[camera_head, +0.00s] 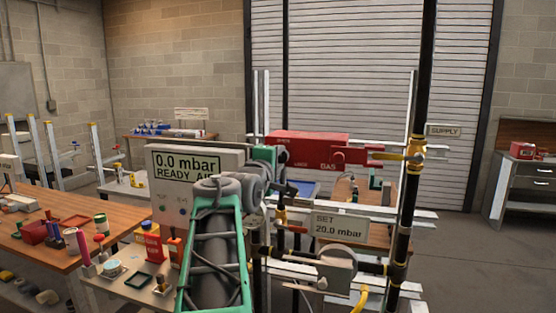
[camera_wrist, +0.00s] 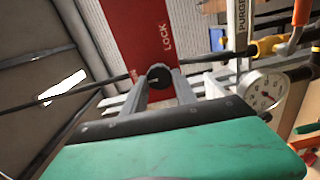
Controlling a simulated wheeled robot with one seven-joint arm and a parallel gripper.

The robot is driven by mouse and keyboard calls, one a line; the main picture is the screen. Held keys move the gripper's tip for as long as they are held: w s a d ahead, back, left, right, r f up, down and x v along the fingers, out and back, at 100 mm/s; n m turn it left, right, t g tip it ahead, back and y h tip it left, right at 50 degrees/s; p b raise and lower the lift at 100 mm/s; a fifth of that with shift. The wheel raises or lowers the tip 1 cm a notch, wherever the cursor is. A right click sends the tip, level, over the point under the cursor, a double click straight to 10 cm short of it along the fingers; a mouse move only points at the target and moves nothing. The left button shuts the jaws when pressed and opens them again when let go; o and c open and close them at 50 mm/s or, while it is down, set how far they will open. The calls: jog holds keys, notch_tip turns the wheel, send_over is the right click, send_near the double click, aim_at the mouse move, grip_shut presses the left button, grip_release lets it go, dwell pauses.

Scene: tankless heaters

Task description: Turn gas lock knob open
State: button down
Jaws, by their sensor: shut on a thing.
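The gas lock is a red box marked GAS (camera_head: 312,148), mounted on a pipe rack in the head view. In the wrist view its red face (camera_wrist: 140,25) carries the word LOCK. A round black knob (camera_wrist: 158,74) sits below that face, with a pale line on it. My gripper (camera_wrist: 160,82) has its two grey fingers shut on the knob, one on each side. In the head view my green-edged gripper (camera_head: 268,157) is at the left end of the red box. The knob is hidden there.
A yellow-handled valve (camera_head: 405,156) sits on the black pipe to the right. A pressure gauge (camera_wrist: 264,92) is close on the right in the wrist view. A display box (camera_head: 196,172) reads 0.0 mbar. A cluttered wooden table (camera_head: 45,255) stands at left.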

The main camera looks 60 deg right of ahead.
jog(key=c, duration=1)
grip_release()
jog(key=s+a+b, duration=0.1)
jog(key=a+b, duration=0.1)
jog(key=a, duration=0.5)
jog(key=shift+s+a, duration=0.15)
jog(key=shift+a, duration=0.25)
